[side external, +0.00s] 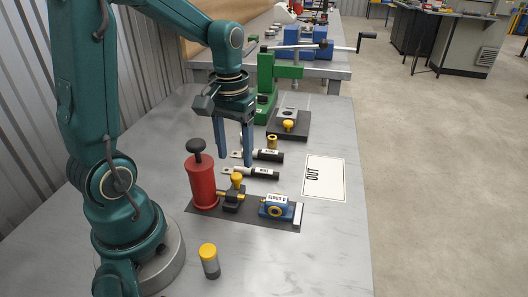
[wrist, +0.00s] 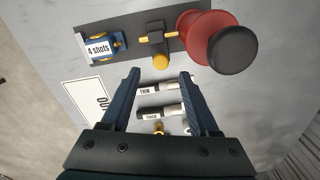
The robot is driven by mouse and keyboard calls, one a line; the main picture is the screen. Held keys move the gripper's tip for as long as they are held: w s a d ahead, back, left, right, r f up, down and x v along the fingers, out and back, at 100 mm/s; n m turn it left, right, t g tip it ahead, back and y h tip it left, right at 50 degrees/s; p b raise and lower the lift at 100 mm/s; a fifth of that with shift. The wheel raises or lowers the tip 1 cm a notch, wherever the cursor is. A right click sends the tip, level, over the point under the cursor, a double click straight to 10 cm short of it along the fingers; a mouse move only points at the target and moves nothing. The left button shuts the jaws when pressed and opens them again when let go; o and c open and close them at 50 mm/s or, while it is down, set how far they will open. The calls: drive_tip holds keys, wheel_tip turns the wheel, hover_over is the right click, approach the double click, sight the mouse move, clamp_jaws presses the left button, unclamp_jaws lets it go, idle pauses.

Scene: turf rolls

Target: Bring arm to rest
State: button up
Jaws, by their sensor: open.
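My gripper (side external: 235,160) hangs pointing down over the grey table, its two blue fingers apart with nothing between them. It also shows in the wrist view (wrist: 160,74). Below and beyond it lie two black-and-white tubes, labelled THIN (wrist: 162,85) and THICK (wrist: 160,110) in the wrist view. They lie on the table, apart from the fingers as far as I can tell. A white OUT card (side external: 324,178) lies flat to the right, empty.
A dark plate (side external: 250,212) carries a red cylinder (side external: 203,182) with black knob, a yellow-knobbed valve (side external: 234,196) and a blue "4 shots" unit (side external: 272,206). A yellow-capped cylinder (side external: 209,262) stands in front. A green press (side external: 266,85) and yellow-knobbed block (side external: 288,122) stand behind.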

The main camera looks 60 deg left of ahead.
drive_tip(key=shift+d, duration=0.1)
drive_tip(key=s+d+r+m+t, duration=0.5)
drive_tip(key=s+d+r+m, duration=0.1)
drive_tip(key=d, duration=0.3)
drive_tip(key=shift+s+d+r+t, duration=0.15)
drive_tip(key=shift+d+r+t, duration=0.1)
drive_tip(key=shift+t, duration=0.05)
